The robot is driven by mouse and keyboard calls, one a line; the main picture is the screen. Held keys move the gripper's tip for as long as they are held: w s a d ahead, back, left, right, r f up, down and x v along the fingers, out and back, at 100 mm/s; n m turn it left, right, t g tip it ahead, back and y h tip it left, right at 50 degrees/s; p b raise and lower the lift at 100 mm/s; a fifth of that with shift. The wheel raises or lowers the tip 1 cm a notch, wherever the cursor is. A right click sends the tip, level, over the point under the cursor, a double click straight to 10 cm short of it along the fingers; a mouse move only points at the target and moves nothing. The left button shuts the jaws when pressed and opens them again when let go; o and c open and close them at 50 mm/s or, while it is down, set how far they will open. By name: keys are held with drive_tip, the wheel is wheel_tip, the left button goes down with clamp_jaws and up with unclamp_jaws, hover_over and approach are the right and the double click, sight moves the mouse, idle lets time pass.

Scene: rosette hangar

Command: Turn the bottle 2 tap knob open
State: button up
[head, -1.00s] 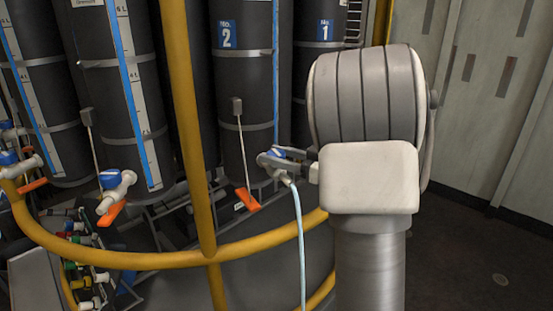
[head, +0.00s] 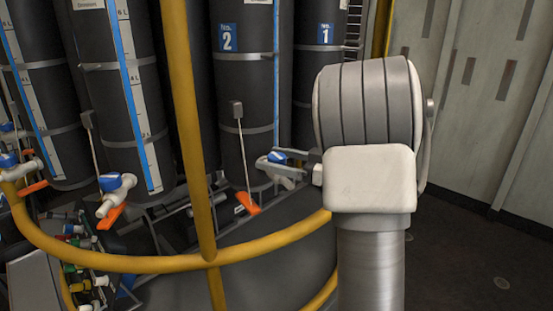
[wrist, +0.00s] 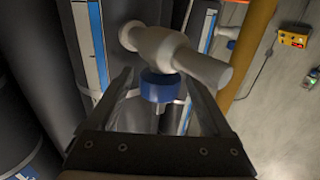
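Bottle 2 is the dark cylinder with the blue "No. 2" label (head: 228,38) in the head view. Its pale tap with a blue knob (head: 277,156) is low on its right side. My gripper (head: 285,162) reaches this tap from the right, its fingers partly covering it. In the wrist view, the pale tap body (wrist: 170,50) lies across the fingertips, and the blue knob (wrist: 160,87) is between my spread fingers (wrist: 158,82). Small gaps show on both sides of the knob, so the gripper looks open. The knob's exact turn is hard to tell.
A yellow rail (head: 130,261) curves in front of the bottles, with an upright yellow post (head: 183,100) left of bottle 2. Another tap with a blue knob (head: 110,182) is on the left. The bottle labelled No. 1 (head: 325,34) stands to the right. Open floor lies at right.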

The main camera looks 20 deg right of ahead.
drive_tip(key=shift+d, duration=0.1)
drive_tip(key=p+v, duration=0.1)
drive_tip(key=v, duration=1.6)
drive_tip(key=shift+s+p, duration=0.15)
drive_tip(key=shift+p, duration=0.2)
drive_tip(key=shift+d, duration=0.1)
